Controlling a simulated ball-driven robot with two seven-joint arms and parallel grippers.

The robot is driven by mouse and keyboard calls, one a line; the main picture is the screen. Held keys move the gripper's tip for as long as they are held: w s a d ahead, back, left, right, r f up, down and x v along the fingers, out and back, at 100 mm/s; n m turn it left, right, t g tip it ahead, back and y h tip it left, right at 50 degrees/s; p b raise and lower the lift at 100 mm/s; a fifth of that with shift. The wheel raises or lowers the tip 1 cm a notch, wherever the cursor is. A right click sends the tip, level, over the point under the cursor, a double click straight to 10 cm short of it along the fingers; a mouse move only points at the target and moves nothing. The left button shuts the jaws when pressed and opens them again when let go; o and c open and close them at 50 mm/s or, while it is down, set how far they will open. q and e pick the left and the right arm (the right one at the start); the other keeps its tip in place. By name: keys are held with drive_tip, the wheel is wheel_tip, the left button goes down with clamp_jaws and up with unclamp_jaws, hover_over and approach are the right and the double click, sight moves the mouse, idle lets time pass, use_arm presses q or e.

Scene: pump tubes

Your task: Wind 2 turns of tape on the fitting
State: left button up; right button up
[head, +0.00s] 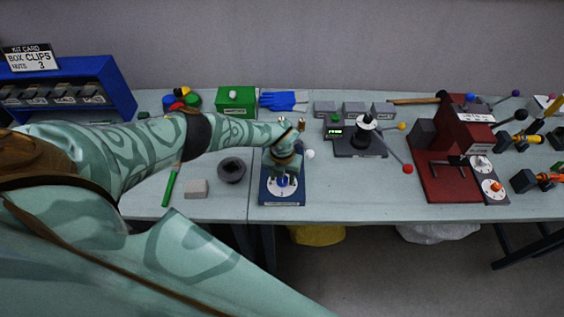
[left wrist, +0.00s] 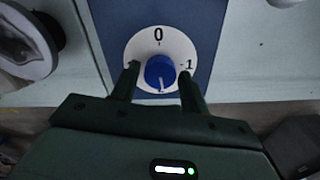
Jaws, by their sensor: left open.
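A blue board (head: 267,197) lies on the bench near its front edge. On it is a white dial (head: 291,189) with a blue knob (head: 283,181). In the left wrist view the dial (left wrist: 187,50) shows a 0 and a -1, and the blue knob (left wrist: 160,72) has a small light pointer line at its near side. My left gripper (head: 283,172) is over the board, hiding its back part. In the left wrist view its two fingers (left wrist: 157,83) are apart, one on each side of the knob; I cannot tell whether they touch it. No tape or fitting can be made out. My right gripper is not in view.
A dark round part (head: 232,171) and a grey block (head: 195,188) lie left of the board. A white ball (head: 310,154) is close to its right. A black post device (head: 366,138) and a red vise-like fixture (head: 440,175) stand farther right. The bench's front middle right is clear.

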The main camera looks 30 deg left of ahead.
use_arm(q)
drive_tip(key=c, duration=0.8)
drive_tip(key=shift+f, duration=0.1)
drive_tip(key=shift+c, duration=0.2)
drive_tip(key=o, duration=0.7)
drive_tip(key=shift+m, duration=0.6)
drive_tip(key=shift+c, duration=0.2)
drive_tip(key=o, duration=0.5)
wheel_tip(320, 180, up, 8)
drive_tip(key=p, duration=0.2)
drive_tip(key=shift+w+f+p, duration=0.1)
drive_tip(key=shift+p, duration=0.25)
wheel_tip(320, 180, up, 9)
drive_tip(key=shift+f, duration=0.2)
